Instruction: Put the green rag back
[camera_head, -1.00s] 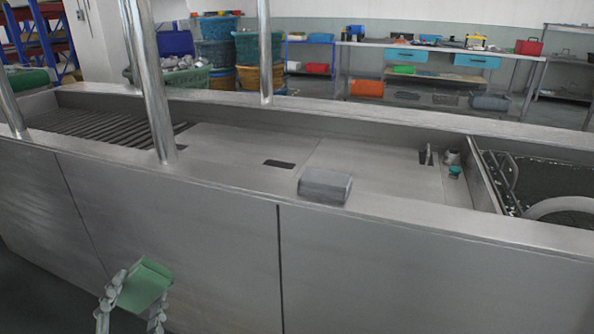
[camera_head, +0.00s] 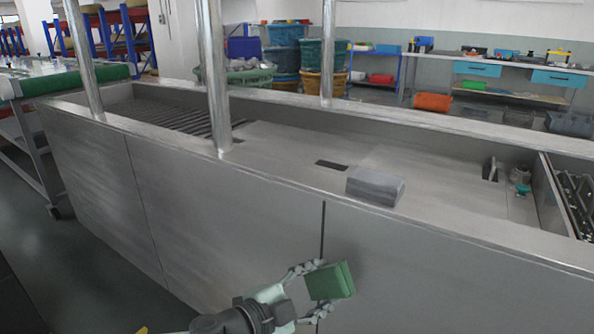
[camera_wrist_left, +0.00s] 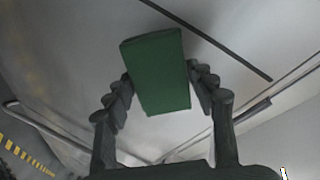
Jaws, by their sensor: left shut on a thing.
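The green rag (camera_head: 331,281) is a folded block held in front of the metal tank's front wall, below its rim. My left gripper (camera_head: 318,286) is shut on it. In the left wrist view the rag (camera_wrist_left: 156,75) sits between the two fingers of the left gripper (camera_wrist_left: 160,88), tilted slightly, with the metal wall behind it. My right gripper is not in view.
Metal posts (camera_head: 213,75) rise from the tank's front rim. A small teal-topped item (camera_head: 522,189) stands on the tank top at the right. A conveyor with a green roller (camera_head: 75,80) is at the left, with clear floor (camera_head: 85,265) before it.

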